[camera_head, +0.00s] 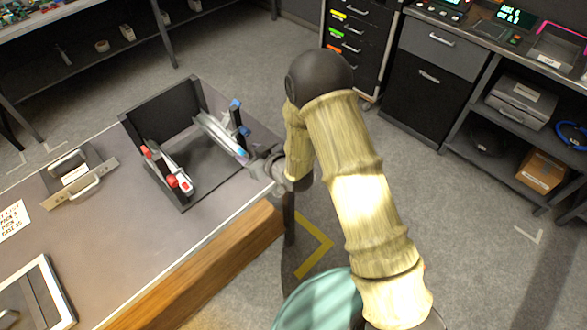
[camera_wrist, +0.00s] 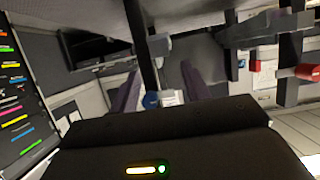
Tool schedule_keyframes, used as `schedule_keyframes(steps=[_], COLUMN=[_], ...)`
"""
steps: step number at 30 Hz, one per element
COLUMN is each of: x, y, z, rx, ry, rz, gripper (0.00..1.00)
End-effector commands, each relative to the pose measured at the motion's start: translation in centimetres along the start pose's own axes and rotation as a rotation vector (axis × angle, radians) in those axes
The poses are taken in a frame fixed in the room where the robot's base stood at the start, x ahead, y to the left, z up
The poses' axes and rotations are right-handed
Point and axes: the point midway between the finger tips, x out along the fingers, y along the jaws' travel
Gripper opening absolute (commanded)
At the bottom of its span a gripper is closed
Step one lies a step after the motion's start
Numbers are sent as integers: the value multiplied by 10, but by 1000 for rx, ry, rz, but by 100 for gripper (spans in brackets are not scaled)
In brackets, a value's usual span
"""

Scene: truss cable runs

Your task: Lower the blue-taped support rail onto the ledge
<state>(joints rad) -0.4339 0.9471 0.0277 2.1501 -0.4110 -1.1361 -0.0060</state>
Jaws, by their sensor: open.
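The pale grey blue-taped support rail (camera_head: 220,134) is at the right side of a dark open frame (camera_head: 159,112) on the bench. Its near end has blue tape. A dark post with blue marks (camera_head: 235,115) stands beside it; I cannot tell whether the rail touches a ledge. My gripper (camera_head: 262,165) is by the rail's near end. In the wrist view, my gripper's two purple-grey fingers (camera_wrist: 160,88) are apart. A blue piece (camera_wrist: 151,101) and a white piece (camera_wrist: 172,97) show between them. Contact with the rail cannot be seen.
A second, red-taped rail (camera_head: 170,168) is at the frame's left side; a red piece (camera_wrist: 307,72) shows in the wrist view. A handled plate (camera_head: 78,182) lies left on the bench (camera_head: 130,245). A pale green bin (camera_head: 318,300) stands by my arm. Floor is open to the right.

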Motion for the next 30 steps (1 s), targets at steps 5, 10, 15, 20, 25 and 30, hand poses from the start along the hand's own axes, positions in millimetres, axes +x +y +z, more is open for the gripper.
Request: schedule_keyframes(steps=[5,10,15,20,25,30], x=[-27,-52,-76,-96,-116,-130], y=[1,0,0,0,1,-1], z=[15,27,37,45,49,52], rx=[4,5,4,4,6,6], ry=[-5,-7,-8,-8,-9,-11], rz=[2,2,2,2,3,-2], gripper=[47,47,47,47,47,47])
